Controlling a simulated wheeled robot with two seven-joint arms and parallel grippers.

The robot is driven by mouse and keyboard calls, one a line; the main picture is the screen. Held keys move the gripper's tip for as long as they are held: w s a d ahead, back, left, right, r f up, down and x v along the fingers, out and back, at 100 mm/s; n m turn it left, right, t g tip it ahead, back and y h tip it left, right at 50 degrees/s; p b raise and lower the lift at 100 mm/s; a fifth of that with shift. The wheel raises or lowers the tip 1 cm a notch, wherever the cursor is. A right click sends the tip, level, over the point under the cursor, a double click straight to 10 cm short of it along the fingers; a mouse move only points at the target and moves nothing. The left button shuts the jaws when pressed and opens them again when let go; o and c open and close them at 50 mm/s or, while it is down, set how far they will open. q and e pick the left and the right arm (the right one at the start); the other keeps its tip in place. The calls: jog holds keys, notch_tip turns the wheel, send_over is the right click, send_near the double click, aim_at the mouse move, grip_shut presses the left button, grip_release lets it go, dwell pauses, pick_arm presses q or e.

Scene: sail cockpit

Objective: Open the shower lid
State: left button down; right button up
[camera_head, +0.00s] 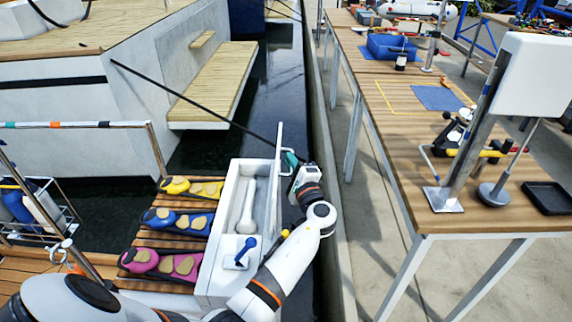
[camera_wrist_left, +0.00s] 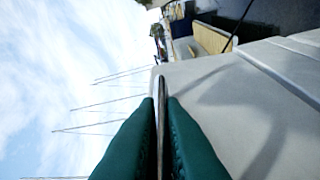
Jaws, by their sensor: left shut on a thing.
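The white shower box (camera_head: 206,262) stands beside the slatted seat, its top uncovered. A white shower handset (camera_head: 247,207) lies inside it, and a blue lever (camera_head: 244,251) sits at its near end. The lid (camera_head: 279,150) stands up on the box's right side, seen nearly edge-on. It also shows as a pale panel in the left wrist view (camera_wrist_left: 240,110). My left gripper (camera_head: 291,160) is on the lid's outer side, its teal fingers (camera_wrist_left: 161,120) shut on the thin metal handle (camera_wrist_left: 161,140). My right gripper is out of view.
Yellow, blue and magenta shoe pairs (camera_head: 178,220) lie on the slatted seat left of the box. A wooden table (camera_head: 420,150) with tools stands to the right, past a narrow water gap.

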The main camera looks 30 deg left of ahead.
pick_arm(q)
jog(key=shift+r, duration=0.1)
jog(key=c, duration=1.5)
grip_release()
jog(key=shift+s+d, duration=0.1)
jog(key=shift+d, duration=0.1)
jog(key=b+v, duration=0.2)
jog(key=v, duration=0.9)
jog(key=shift+s+d, duration=0.15)
jog(key=shift+d, duration=0.15)
